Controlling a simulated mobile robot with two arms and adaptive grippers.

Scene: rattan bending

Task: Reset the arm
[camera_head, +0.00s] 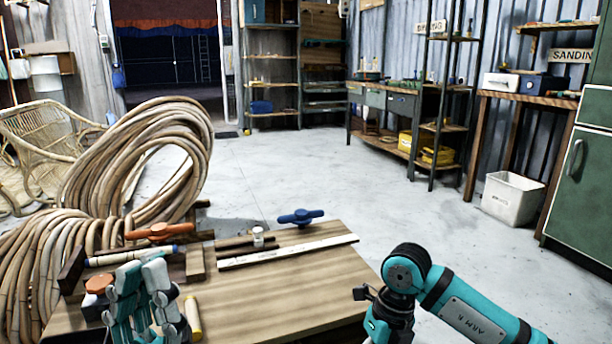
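My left gripper (146,298), teal and grey, is at the lower left over the near left part of the wooden workbench (290,300). Its jaws overlap in this view, so their opening is unclear, and no held object shows. My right arm (470,310), teal with black bands, comes in from the lower right. Its end is beside the bench's right edge, and the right gripper's fingers cannot be made out.
Large rattan coils (150,150) stand at the left. A white bin (512,198) is at the right. The middle floor is clear.

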